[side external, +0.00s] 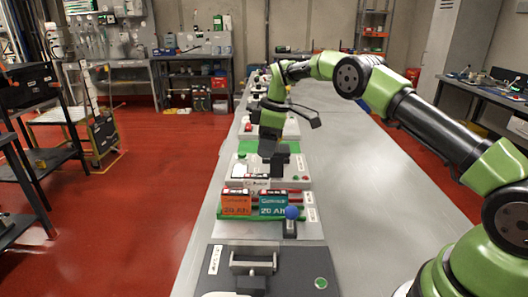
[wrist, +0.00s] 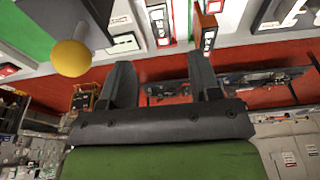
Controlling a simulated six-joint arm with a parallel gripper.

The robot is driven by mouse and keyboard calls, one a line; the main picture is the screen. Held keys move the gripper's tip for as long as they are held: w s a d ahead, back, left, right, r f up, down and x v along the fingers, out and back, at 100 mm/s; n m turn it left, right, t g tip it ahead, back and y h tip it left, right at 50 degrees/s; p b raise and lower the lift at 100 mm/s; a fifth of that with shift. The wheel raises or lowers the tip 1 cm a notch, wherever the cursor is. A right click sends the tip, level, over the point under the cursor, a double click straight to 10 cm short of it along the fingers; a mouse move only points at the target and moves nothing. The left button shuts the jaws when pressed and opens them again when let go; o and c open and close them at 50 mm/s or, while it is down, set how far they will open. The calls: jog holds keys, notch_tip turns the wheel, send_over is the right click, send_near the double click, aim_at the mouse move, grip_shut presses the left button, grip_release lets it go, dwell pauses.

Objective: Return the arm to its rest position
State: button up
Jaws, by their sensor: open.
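My gripper (side external: 273,163) hangs from the green and black arm over the row of stations on the long grey table. In the wrist view its two dark fingers (wrist: 161,75) stand apart with nothing between them. In the side view, an orange battery (side external: 236,204) and a teal battery (side external: 273,205) stand side by side on a green base, nearer the camera than my gripper. Dark red-topped blocks stand just behind them. The gap between my fingertips and the station below cannot be judged.
A lever with a blue ball (side external: 291,213) stands beside the teal battery. A grey handle (side external: 253,262) sits on the nearest panel. The wrist view shows a yellow ball (wrist: 70,57) left of the fingers. The table's right side (side external: 360,190) is clear.

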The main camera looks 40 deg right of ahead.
jog(key=s+a+r+m+t, duration=0.1)
jog(key=s+a+r+m, duration=0.3)
jog(key=r, duration=0.5)
jog(key=s+a+r+m+t, duration=0.2)
jog(key=s+r, duration=0.5)
jog(key=r, duration=0.2)
jog(key=s+a+m+t, duration=0.1)
jog(key=s+m, duration=0.2)
jog(key=s, duration=0.7)
jog(key=s+a+f+m+t, duration=0.1)
jog(key=s+m, duration=0.3)
jog(key=s, duration=0.6)
jog(key=shift+s+a+t, duration=0.3)
jog(key=shift+s+a, duration=0.05)
jog(key=shift+a, duration=0.25)
